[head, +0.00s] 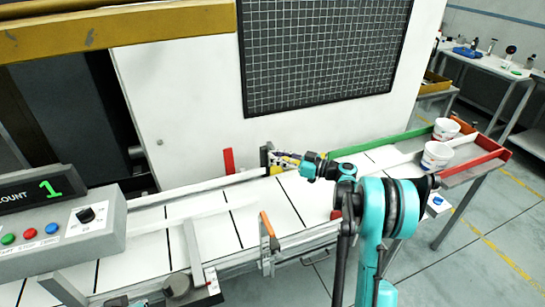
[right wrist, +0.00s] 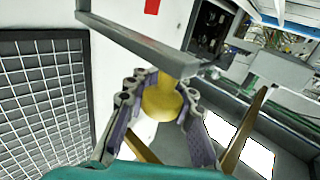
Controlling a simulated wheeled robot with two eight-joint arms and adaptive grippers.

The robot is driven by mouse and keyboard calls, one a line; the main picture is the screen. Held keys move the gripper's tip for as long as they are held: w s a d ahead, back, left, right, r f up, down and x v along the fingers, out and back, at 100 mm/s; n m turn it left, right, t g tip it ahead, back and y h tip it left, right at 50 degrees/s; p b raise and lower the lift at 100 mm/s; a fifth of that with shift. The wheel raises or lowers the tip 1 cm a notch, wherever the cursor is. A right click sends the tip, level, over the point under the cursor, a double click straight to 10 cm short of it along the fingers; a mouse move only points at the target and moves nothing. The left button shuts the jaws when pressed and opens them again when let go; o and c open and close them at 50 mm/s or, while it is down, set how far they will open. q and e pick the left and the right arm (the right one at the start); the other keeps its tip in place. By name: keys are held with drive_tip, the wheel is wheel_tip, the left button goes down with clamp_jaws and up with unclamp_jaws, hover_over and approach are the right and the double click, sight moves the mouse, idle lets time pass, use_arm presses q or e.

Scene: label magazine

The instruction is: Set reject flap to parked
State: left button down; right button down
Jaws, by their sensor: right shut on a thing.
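My right gripper (head: 284,161) reaches over the far side of the white conveyor, beside the machine's white wall. In the right wrist view its purple-lined fingers (right wrist: 160,112) close around a yellow knob (right wrist: 160,101). The knob sits at the end of a grey bar (right wrist: 135,38), which appears to be the reject flap. In the head view the arm and fingers hide most of the knob and flap, so the flap's angle is hard to tell there. My left gripper is not in view.
The conveyor (head: 275,205) runs to a tray with a red rail (head: 474,163) and white tubs (head: 436,155). A red tab (head: 228,161) stands near the gripper. An orange-topped bracket (head: 268,226) stands at the near edge. A control box (head: 70,238) is at left.

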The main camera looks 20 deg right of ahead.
drive_tip(key=shift+d, duration=0.1)
drive_tip(key=c, duration=1.3)
unclamp_jaws()
drive_tip(key=v, duration=1.2)
